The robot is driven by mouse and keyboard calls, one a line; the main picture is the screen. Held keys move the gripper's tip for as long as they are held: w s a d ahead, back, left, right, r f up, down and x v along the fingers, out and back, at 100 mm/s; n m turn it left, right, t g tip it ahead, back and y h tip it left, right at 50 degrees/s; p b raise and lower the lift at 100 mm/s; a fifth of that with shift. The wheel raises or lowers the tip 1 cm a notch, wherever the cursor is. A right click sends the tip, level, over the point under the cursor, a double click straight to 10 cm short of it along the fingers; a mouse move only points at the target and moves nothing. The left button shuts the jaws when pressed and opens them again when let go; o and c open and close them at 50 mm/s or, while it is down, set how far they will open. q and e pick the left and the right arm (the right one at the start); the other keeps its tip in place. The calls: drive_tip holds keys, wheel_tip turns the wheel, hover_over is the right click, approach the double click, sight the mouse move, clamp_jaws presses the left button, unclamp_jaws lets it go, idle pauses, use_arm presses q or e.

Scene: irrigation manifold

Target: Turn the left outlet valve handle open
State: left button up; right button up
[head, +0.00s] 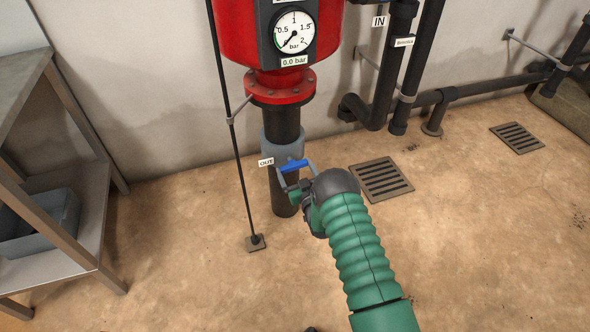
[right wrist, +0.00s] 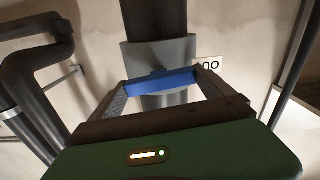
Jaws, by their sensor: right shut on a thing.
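The outlet valve is a grey body (head: 270,142) on the black vertical pipe below the red tank, with an "OUT" label (head: 266,162) beside it. Its blue handle (head: 291,167) lies crosswise in front of the pipe. My right gripper (head: 295,166) reaches it from the lower right, with one finger at each end of the handle, shut on it. The right wrist view shows the blue handle (right wrist: 160,83) spanning between the two fingers, with the grey valve body (right wrist: 172,52) behind. The label is upside down there. My left gripper is not in view.
The gauge (head: 293,31) on the red tank reads 0.0 bar. A thin rod (head: 236,150) stands left of the pipe. A shelf with a grey bin (head: 40,222) is at the left. Black pipes (head: 388,80) stand at the right, with floor grates (head: 381,180) nearby.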

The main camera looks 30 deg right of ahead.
drive_tip(key=n+p, duration=0.1)
drive_tip(key=n, duration=0.3)
drive_tip(key=shift+a, duration=0.1)
drive_tip(key=n, duration=0.4)
drive_tip(key=shift+f+n+p, duration=0.1)
drive_tip(key=shift+n+p, duration=0.3)
drive_tip(key=n, duration=0.7)
drive_tip(key=shift+a+f+n, duration=0.2)
drive_tip(key=shift+n, duration=0.2)
drive_tip(key=o, duration=1.1)
